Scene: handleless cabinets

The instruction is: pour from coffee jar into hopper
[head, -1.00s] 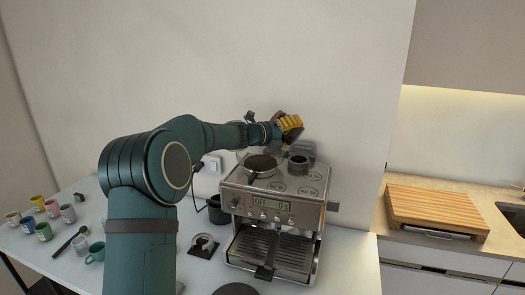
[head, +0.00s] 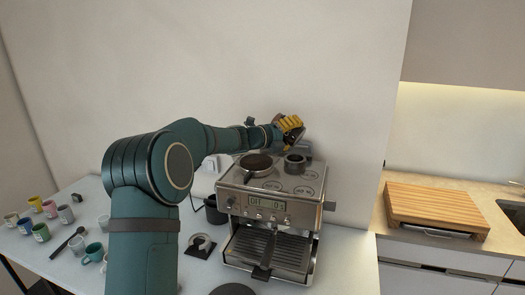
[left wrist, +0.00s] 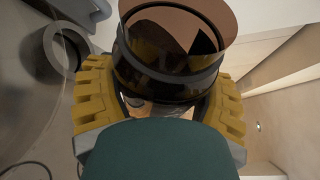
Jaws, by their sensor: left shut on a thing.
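My left gripper (head: 291,128), with yellow finger pads, is above the back right of the espresso machine (head: 270,208). It is shut on the coffee jar (left wrist: 172,75), a clear brownish jar with a dark band and dark contents in the left wrist view. The jar is tilted, and the fingers mostly hide it in the head view. A round dark-brown opening (head: 256,163) on the machine's top left looks like the hopper; its clear walls are hard to make out. The jar is to the right of it and higher. I see no beans falling. My right gripper is out of view.
A short dark cup-like ring (head: 295,163) stands on the machine's top right, below the gripper. A white appliance (head: 207,172) stands behind left. Several coloured mugs (head: 50,209) are at the table's left. A wooden board (head: 437,212) lies on the right counter.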

